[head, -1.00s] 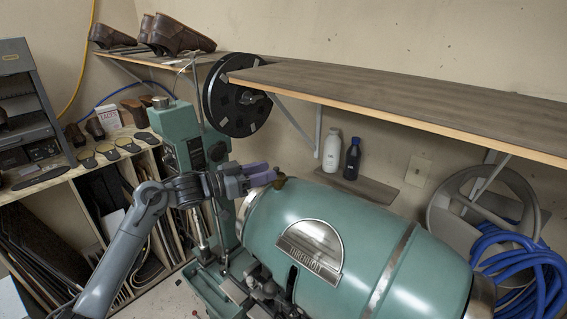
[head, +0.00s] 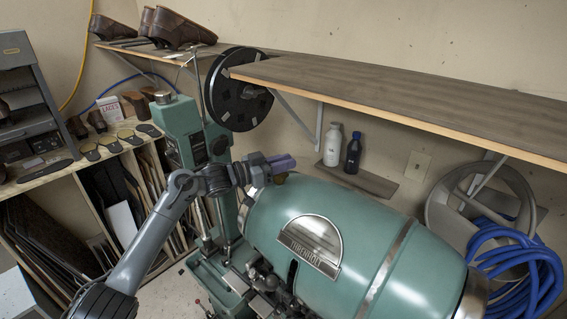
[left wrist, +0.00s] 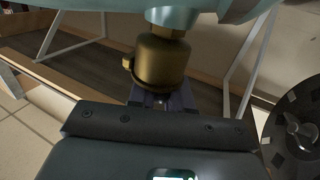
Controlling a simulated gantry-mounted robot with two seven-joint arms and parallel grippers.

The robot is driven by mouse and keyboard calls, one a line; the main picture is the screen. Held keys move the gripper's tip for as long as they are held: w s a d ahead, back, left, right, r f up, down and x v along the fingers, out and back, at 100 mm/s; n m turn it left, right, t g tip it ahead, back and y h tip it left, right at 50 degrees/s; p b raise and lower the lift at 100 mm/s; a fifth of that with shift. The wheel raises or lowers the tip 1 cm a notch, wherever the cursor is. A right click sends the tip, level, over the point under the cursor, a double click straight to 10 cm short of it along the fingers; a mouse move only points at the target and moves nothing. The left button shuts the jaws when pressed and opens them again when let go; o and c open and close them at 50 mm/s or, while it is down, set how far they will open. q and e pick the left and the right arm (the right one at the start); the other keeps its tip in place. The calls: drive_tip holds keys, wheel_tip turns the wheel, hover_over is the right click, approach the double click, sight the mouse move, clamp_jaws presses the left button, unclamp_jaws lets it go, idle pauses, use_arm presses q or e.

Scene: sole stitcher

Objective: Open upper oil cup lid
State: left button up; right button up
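The oil cup (head: 280,178) is a small brass cup on top of the green machine drum (head: 340,230), near its left end. In the left wrist view the brass oil cup (left wrist: 160,62) is large, with a small knob at its side; the picture is upside down, with the green body above. I cannot make out whether its lid is raised. My left gripper (head: 284,163) has its purple fingers just above the cup in the head view. In the left wrist view the fingers (left wrist: 161,98) are partly hidden behind the cup, and their gap and any contact are unclear. My right gripper is not visible.
A black reel (head: 238,92) stands behind the gripper, next to the green machine column (head: 190,135). A long wall shelf (head: 400,100) runs above and behind the drum. White and dark bottles (head: 332,146) stand on a small ledge. A blue hose (head: 520,265) hangs at the right.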

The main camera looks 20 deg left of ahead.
use_arm(q)
clamp_jaws()
drive_tip(key=m, duration=0.2)
drive_tip(key=m+y, duration=0.1)
drive_tip(key=shift+s+d+r+g, duration=0.15)
drive_tip(key=shift+d+r+g, duration=0.2)
drive_tip(key=shift+g, duration=0.05)
drive_tip(key=m, duration=0.1)
drive_tip(key=d+m+y, duration=0.1)
drive_tip(key=m, duration=0.1)
drive_tip(key=shift+s+r+y, duration=0.15)
drive_tip(key=shift+y, duration=0.15)
drive_tip(key=shift+s+d+m+y, duration=0.15)
drive_tip(key=shift+d+m+y, duration=0.15)
drive_tip(key=shift+m+y, duration=0.6)
drive_tip(key=m, duration=0.1)
drive_tip(key=m+y, duration=0.1)
drive_tip(key=d+m+b, duration=0.1)
drive_tip(key=shift+s+f+y, duration=0.2)
drive_tip(key=shift+f+y, duration=0.05)
drive_tip(key=shift+y, duration=0.15)
drive_tip(key=m, duration=0.1)
drive_tip(key=m+y+b, duration=0.1)
drive_tip(key=shift+s+d+f+m+t+y+b, duration=0.15)
drive_tip(key=shift+d+f+m+t+y+b, duration=0.15)
drive_tip(key=shift+d+m, duration=0.1)
